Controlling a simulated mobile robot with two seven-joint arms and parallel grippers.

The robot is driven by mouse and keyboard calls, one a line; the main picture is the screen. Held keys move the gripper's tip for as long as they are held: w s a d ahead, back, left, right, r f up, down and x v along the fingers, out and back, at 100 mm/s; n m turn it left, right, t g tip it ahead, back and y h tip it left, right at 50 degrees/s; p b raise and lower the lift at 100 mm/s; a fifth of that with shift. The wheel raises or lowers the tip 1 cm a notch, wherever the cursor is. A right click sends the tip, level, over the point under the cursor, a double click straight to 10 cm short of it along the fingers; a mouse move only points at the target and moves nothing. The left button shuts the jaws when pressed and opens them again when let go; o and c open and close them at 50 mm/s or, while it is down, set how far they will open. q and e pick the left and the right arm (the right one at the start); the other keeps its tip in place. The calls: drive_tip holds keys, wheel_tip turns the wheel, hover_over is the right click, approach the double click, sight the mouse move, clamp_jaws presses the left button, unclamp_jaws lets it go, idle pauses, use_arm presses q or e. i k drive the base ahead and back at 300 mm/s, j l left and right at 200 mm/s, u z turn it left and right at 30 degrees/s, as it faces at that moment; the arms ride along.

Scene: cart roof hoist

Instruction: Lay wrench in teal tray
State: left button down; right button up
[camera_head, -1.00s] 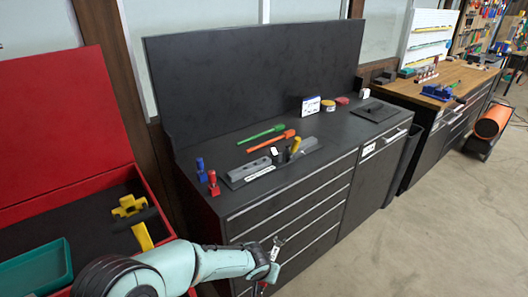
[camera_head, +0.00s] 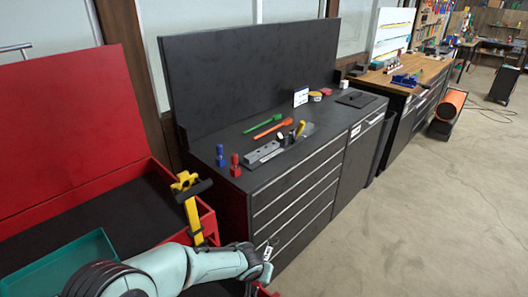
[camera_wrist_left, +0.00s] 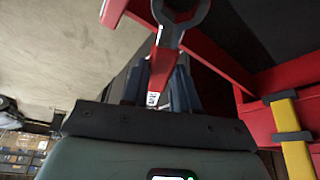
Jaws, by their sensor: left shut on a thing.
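The wrench has a grey jaw end (camera_wrist_left: 181,22) and a red handle with a small white label. In the left wrist view, my left gripper (camera_wrist_left: 160,80) is shut around the red handle, with the grey end beyond the fingers. In the head view, my left gripper (camera_head: 264,262) is in front of the dark drawer cabinet, and the wrench is small and partly hidden there. The teal tray (camera_head: 62,262) lies at the lower left in the red chest, to the left of my gripper. My arm is in front of part of the chest. My right gripper is not in view.
The red chest's lid (camera_head: 65,125) stands open behind the tray. A yellow and black tool (camera_head: 190,205) stands at the chest's right side. The dark workbench (camera_head: 225,200) carries screwdrivers, blocks and small boxes. Open floor (camera_head: 420,220) lies to the right.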

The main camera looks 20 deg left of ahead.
sight(54, 279)
drive_tip(key=k+j+z, duration=0.1)
drive_tip(key=k+j, duration=0.25)
drive_tip(key=k+j+z, duration=0.15)
drive_tip(key=k, duration=0.35)
drive_tip(key=k+j+z, duration=0.1)
drive_tip(key=k+j, duration=0.25)
drive_tip(key=k+j+z, duration=0.1)
drive_tip(key=k+j, duration=0.15)
drive_tip(key=j, duration=0.15)
drive_tip(key=k+j+z, duration=0.15)
drive_tip(key=k+j, duration=0.15)
